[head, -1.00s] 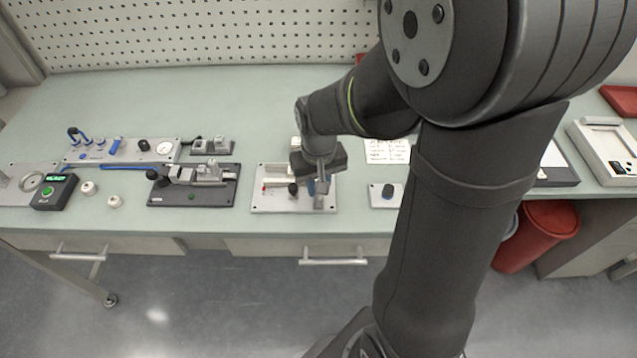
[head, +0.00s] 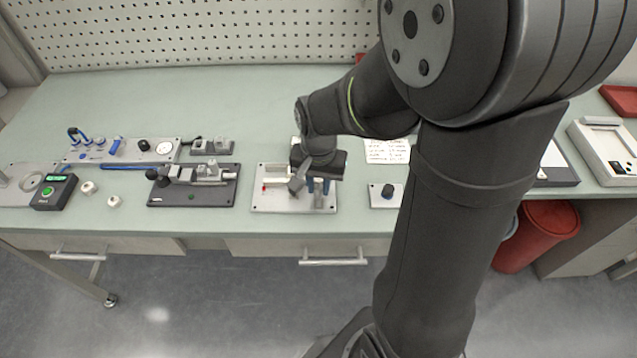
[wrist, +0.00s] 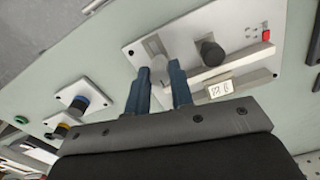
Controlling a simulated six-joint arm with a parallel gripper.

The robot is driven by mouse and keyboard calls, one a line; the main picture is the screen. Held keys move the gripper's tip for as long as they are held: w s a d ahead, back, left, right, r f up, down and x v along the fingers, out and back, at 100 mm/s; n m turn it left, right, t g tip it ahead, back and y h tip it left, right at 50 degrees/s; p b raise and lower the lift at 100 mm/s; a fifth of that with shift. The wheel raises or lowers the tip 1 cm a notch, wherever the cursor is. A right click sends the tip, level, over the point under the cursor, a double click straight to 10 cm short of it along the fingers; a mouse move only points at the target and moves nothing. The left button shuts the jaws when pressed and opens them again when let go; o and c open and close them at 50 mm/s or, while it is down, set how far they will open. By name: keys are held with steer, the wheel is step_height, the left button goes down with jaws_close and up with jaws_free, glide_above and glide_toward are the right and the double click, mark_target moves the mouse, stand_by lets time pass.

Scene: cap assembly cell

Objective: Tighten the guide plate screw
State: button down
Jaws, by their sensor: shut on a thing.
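The light guide plate fixture (head: 262,203) lies on the bench in the middle of the head view, and its pale plate also shows in the wrist view (wrist: 190,28). My gripper (wrist: 160,80) points down over it, with its two blue fingers closed on the sides of a grey round screw head (wrist: 154,71). The fingers cover part of this head. In the head view my gripper (head: 321,187) is at the right end of the fixture. A black knob (wrist: 211,53) stands beside the fingers, and a pale bar runs along the fixture.
A small plate with a dark knob (head: 388,193) sits to the right. A dark fixture (head: 192,197) with grey blocks stands to the left, beyond a bench gap. A timer box (head: 53,192) and two white caps lie farther left. A paper sheet (head: 388,151) lies behind.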

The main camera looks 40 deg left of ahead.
mark_target(319, 187)
stand_by(0.3)
steer(key=c, duration=1.3)
jaws_free()
steer(key=shift+o, duration=0.2)
step_height(319, 187, up, 18)
steer(key=shift+f, duration=0.25)
steer(key=shift+f, duration=0.1)
step_height(319, 187, down, 17)
steer(key=shift+f, duration=0.15)
